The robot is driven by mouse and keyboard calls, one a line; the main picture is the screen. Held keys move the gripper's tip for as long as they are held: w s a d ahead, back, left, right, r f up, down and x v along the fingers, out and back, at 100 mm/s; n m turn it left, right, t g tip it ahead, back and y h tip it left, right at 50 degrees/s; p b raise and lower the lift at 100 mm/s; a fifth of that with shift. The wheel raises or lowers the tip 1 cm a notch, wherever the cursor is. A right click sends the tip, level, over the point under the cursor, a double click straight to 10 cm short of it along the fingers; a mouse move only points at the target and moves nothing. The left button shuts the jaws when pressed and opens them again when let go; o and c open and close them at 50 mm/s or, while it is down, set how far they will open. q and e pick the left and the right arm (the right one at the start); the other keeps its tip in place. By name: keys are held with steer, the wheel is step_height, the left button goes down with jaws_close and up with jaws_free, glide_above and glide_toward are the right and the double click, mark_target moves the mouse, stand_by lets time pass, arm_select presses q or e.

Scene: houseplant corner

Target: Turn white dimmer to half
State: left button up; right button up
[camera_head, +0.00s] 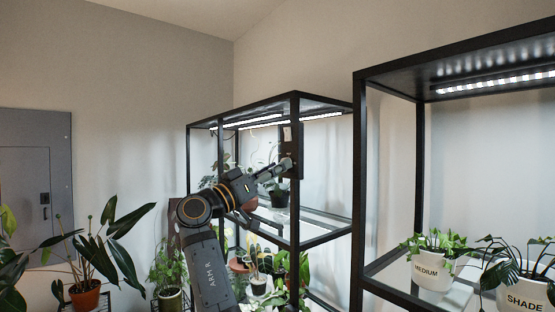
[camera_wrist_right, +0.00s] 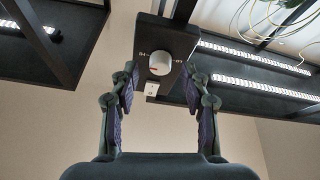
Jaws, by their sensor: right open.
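The white dimmer (camera_wrist_right: 160,63) is a round knob on a dark panel (camera_wrist_right: 143,38) in the right wrist view. A small red mark shows on the lower left of its face, and small white markings flank it on the panel. My right gripper (camera_wrist_right: 157,80) is open, with one finger on each side of the knob; I cannot tell whether they touch it. In the head view my right gripper (camera_head: 284,166) reaches up to the dark panel (camera_head: 296,142) on the shelf post, and the knob is hidden there. My left gripper is not in view.
A small white plate (camera_wrist_right: 152,88) sits just below the knob. Potted plants stand below and left. A second rack (camera_head: 358,200) at right holds white pots labelled MEDIUM (camera_head: 432,272) and SHADE (camera_head: 524,298).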

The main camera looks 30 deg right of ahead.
steer(key=shift+d+r, duration=0.2)
steer(key=shift+d, duration=0.2)
steer(key=shift+c, duration=0.3)
jaws_close()
